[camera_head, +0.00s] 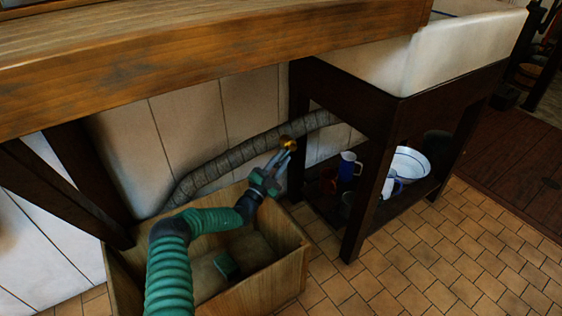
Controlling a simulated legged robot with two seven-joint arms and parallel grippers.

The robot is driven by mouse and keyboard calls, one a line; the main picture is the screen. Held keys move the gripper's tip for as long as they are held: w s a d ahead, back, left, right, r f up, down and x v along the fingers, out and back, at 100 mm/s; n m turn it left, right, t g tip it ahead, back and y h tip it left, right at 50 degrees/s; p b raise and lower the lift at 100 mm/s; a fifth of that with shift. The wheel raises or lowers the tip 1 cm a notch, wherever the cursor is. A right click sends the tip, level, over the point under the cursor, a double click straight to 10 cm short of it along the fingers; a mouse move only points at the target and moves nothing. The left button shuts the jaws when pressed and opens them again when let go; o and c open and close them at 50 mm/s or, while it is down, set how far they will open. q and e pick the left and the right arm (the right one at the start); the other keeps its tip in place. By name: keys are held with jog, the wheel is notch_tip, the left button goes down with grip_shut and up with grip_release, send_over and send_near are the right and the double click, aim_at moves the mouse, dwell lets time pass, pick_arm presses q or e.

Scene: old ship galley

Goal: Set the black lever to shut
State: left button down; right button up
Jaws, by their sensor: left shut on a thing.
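A brass valve fitting (288,142) sits on the grey wrapped pipe (240,152) that runs along the wall under the counter. My left gripper (284,154) reaches up to this fitting from below, and its fingers are shut at it. The black lever is too small and too covered by the fingers to make out clearly, so I cannot tell its angle. My right gripper is not in view.
A wooden box (290,240) with a green block (226,265) inside stands on the tiled floor below my left arm. A thick wooden counter (200,60) overhangs the pipe. A dark sink stand (385,125) with a jug (348,166) and white basin (410,162) is at right.

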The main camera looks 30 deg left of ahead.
pick_arm(q)
jog(key=c, duration=1.5)
grip_release()
jog(key=shift+s+f, duration=0.1)
jog(key=shift+f, duration=0.15)
jog(key=shift+o, duration=0.2)
jog(key=shift+r, duration=0.15)
jog(key=shift+s+p, duration=0.35)
jog(key=p+v, duration=0.6)
jog(key=v, duration=1)
jog(key=shift+f, duration=0.3)
jog(key=shift+c, duration=0.2)
